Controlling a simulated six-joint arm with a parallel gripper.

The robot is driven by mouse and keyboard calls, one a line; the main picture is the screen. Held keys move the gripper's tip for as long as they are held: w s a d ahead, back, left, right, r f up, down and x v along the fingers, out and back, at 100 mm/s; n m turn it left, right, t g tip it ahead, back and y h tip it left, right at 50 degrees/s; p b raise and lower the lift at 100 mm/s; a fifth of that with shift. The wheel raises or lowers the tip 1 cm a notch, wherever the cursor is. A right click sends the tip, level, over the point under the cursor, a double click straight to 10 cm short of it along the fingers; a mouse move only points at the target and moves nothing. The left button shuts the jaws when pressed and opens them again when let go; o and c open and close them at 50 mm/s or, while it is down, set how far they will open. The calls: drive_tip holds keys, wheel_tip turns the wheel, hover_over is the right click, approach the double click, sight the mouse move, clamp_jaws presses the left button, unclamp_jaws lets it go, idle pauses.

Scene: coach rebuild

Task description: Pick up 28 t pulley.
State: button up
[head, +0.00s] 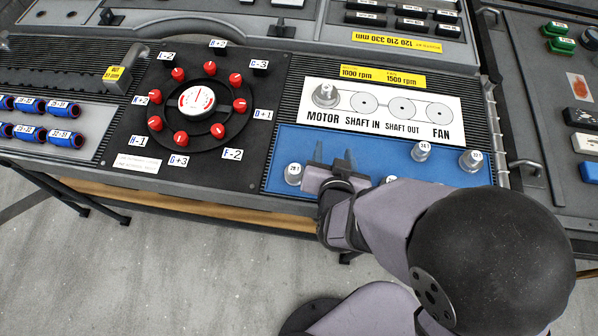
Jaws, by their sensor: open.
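Several small grey pulleys with white labels stand on the blue mat (275,150). One pulley (293,175) is at the mat's left front, just left of my gripper; its label seems to read 28 t, but it is too small to be sure. Another pulley (421,151) and a third pulley (470,161) stand to the right. One more (390,179) is partly hidden by my arm. My gripper (333,158) is open over the front of the mat, its two fingers pointing toward the back. I see nothing between the fingers.
Behind the mat is a white panel (440,122) marked motor, shaft in, shaft out and fan, with a pulley on the motor spot (325,94). A black dial board (135,130) with red knobs stands left. Blue cylinders (65,109) lie further left.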

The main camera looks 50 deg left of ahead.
sight(295, 164)
drive_tip(key=shift+n+y, duration=0.9)
drive_tip(key=s, duration=0.2)
drive_tip(key=s+a, duration=0.1)
drive_tip(key=s, duration=0.1)
drive_tip(key=s+a, duration=0.1)
drive_tip(key=s, duration=0.1)
drive_tip(key=shift+s+a, duration=0.25)
drive_tip(key=shift+s, duration=0.1)
drive_tip(key=s+f, duration=0.1)
drive_tip(key=s+d+f+n+t, duration=0.1)
drive_tip(key=s, duration=0.1)
drive_tip(key=shift+b, duration=0.35)
drive_tip(key=shift+s+d+f, duration=0.15)
drive_tip(key=shift+d+f, duration=0.05)
drive_tip(key=shift+d, duration=0.05)
drive_tip(key=shift+p+x, duration=1.05)
drive_tip(key=shift+x, duration=2.6)
drive_tip(key=shift+s+a, duration=0.1)
drive_tip(key=shift+c, duration=0.4)
clamp_jaws()
